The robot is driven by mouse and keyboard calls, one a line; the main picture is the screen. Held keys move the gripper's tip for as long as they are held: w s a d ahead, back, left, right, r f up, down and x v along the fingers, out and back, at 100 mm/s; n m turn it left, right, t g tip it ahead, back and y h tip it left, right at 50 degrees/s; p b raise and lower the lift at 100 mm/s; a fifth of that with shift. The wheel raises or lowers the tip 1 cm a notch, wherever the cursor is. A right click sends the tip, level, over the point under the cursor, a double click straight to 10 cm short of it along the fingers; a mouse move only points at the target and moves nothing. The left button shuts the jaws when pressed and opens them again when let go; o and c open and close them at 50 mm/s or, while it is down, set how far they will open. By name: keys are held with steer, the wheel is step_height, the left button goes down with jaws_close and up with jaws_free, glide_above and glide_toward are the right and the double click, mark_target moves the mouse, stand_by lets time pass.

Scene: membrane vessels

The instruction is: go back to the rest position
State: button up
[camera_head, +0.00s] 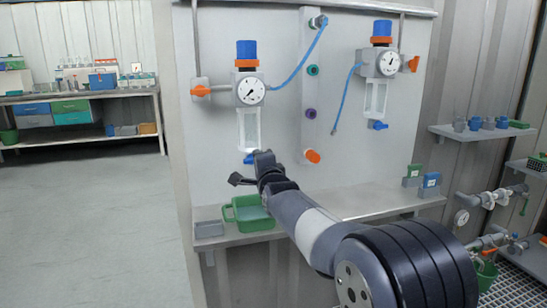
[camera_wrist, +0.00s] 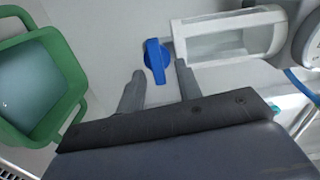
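My gripper (camera_head: 249,169) is in front of the panel, just below the left membrane vessel (camera_head: 249,130). In the wrist view my gripper (camera_wrist: 160,84) is open, with its two fingers apart and nothing held between them. A blue valve handle (camera_wrist: 155,60) at the end of the vessel's clear bowl (camera_wrist: 228,38) lies just beyond the fingertips, roughly between them. Whether a finger touches it, I cannot tell. In the head view this handle (camera_head: 248,159) is mostly hidden by my gripper.
A green tub (camera_head: 234,218) stands on the shelf below my gripper, beside a grey tray (camera_head: 208,229). The right vessel (camera_head: 375,97) hangs on the same panel, with a blue hose nearby. Two small boxes (camera_head: 430,185) stand at the shelf's right end. Open floor (camera_head: 90,220) lies left.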

steer(key=n+p, duration=0.1)
steer(key=n, duration=0.1)
steer(key=n+p, duration=0.3)
steer(key=n, duration=0.1)
steer(key=shift+a+r, duration=0.15)
steer(key=shift+r, duration=0.2)
steer(key=shift+s, duration=0.1)
